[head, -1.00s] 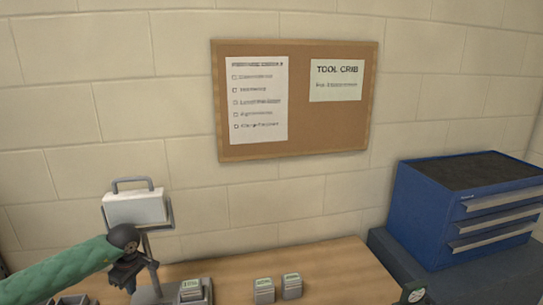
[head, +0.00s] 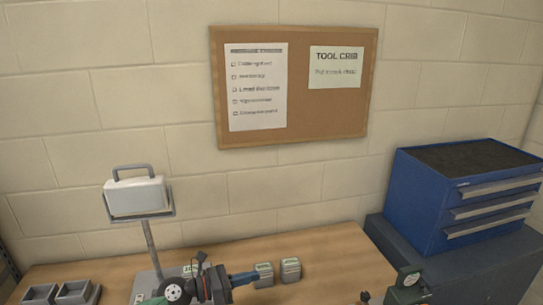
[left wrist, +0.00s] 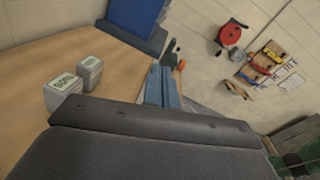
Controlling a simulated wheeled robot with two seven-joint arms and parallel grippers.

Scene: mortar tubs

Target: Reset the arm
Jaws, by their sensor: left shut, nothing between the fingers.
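My left gripper (head: 254,278) is low in the middle of the head view, over the wooden table, with its blue fingers pointing right. The fingers are shut with nothing between them. In the left wrist view the shut fingers (left wrist: 162,86) stick out past the dark gripper body. Two grey tubs with green-marked labels, one (head: 264,274) and another (head: 291,269), stand beside the fingers in the head view; I cannot tell if the fingers touch one. Both tubs also show left of the fingers in the left wrist view (left wrist: 63,92). My right gripper is not in view.
A stand with a white box-like head (head: 138,196) rises left of my gripper. Grey open trays (head: 72,292) lie at the table's left. A blue drawer cabinet (head: 440,205) stands at the right. The table (head: 335,262) is clear right of the tubs. A cork board (head: 295,90) hangs behind.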

